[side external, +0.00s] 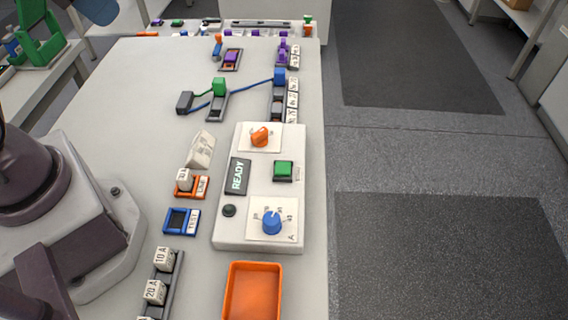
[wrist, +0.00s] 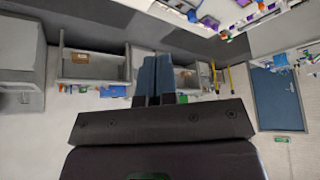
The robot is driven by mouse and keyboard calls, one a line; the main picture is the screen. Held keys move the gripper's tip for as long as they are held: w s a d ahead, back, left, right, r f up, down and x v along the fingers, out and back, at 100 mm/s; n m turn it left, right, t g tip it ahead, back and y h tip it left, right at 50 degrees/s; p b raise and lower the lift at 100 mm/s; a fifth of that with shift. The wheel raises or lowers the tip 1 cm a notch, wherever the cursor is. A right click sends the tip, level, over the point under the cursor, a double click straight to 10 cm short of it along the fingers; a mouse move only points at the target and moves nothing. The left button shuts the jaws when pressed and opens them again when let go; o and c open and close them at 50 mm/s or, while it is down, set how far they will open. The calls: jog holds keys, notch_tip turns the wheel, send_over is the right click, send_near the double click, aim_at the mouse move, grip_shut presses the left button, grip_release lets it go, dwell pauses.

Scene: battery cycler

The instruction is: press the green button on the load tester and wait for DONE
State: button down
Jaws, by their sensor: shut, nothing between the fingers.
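The load tester (side external: 226,236) is a white box on the table in the side view. Its green button (side external: 283,168) sits right of centre. Its dark display (side external: 238,176) reads READY. An orange knob (side external: 261,137) is at its far end and a blue knob (side external: 271,222) at its near end. A small black round knob (side external: 229,210) sits below the display. My gripper (wrist: 156,80) shows in the wrist view, shut and empty, its fingers together. It points out over the room, away from the tester. The gripper is outside the side view, where only parts of my arm show at left.
An orange tray (side external: 253,291) lies nearest the camera. A blue holder (side external: 181,221) and an orange holder (side external: 191,187) with a block stand left of the tester. A rack of labelled blocks (side external: 160,275) is near my base. Blue cable (side external: 245,86) runs behind the tester.

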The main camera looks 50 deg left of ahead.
notch_tip(320, 180, down, 4)
jog(key=w+d+m+g, duration=0.1)
jog(key=d+g, duration=0.1)
jog(key=d, duration=0.1)
jog(key=n+t+h, duration=0.1)
jog(key=n+t, duration=0.4)
jog(key=n, duration=2.1)
send_over(283, 169)
notch_tip(283, 169, down, 15)
jog(key=shift+r, duration=0.15)
jog(key=shift+f, duration=4.45)
jog(key=shift+f, duration=0.1)
jog(key=shift+f, duration=0.3)
